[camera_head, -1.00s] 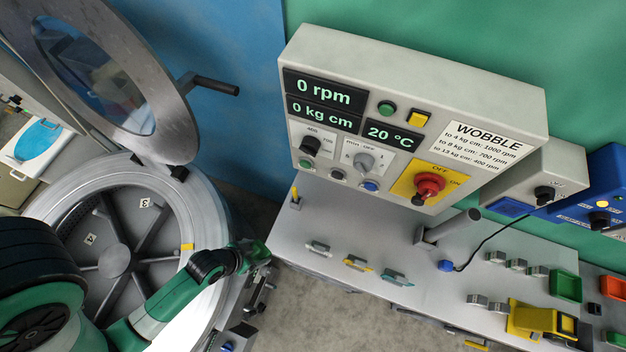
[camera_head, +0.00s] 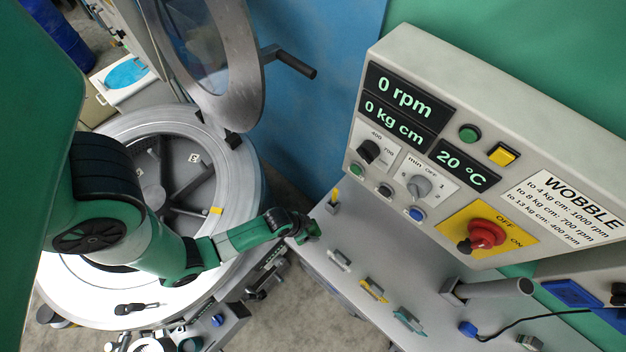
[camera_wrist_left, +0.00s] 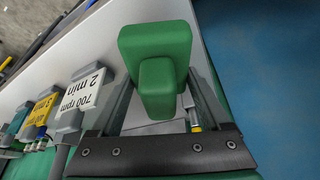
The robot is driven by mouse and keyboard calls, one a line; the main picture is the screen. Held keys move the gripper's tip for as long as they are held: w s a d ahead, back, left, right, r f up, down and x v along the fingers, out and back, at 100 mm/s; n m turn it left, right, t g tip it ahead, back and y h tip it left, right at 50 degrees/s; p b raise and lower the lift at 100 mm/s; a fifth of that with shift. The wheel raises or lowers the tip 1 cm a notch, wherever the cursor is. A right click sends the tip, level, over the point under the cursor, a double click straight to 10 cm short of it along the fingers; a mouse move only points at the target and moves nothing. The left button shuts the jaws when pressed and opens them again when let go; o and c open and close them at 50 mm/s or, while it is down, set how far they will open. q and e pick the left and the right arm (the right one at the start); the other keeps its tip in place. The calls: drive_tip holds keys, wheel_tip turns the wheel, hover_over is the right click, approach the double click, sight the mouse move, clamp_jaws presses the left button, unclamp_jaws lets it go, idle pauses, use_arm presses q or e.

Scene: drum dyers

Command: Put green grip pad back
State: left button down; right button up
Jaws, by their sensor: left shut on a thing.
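The green grip pad (camera_wrist_left: 157,62) is a rounded green block between the fingers of my left gripper in the left wrist view. My left gripper (camera_head: 308,230) is shut on it. In the head view the gripper is at the left end of the grey bench (camera_head: 350,262), beside a small yellow-topped post (camera_head: 334,197). In the wrist view the pad shows above the bench top, and I cannot tell whether it touches anything. Part of the pad is hidden by the fingers. My right gripper does not show.
Small labelled holders in grey (camera_head: 340,259), yellow (camera_head: 374,290) and teal (camera_head: 409,320) stand in a row on the bench. A control panel (camera_head: 440,150) rises behind them. The open drum (camera_head: 245,165) with its raised lid (camera_head: 243,60) is at left.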

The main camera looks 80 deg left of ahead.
sight(313, 230)
use_arm(q)
drive_tip(key=shift+w+a+f, duration=0.15)
drive_tip(key=shift+w+f, duration=0.4)
drive_tip(key=shift+f, duration=0.1)
drive_tip(key=shift+w+a+f+b, duration=0.1)
drive_tip(key=shift+f+b, duration=0.65)
drive_tip(key=shift+f, duration=0.85)
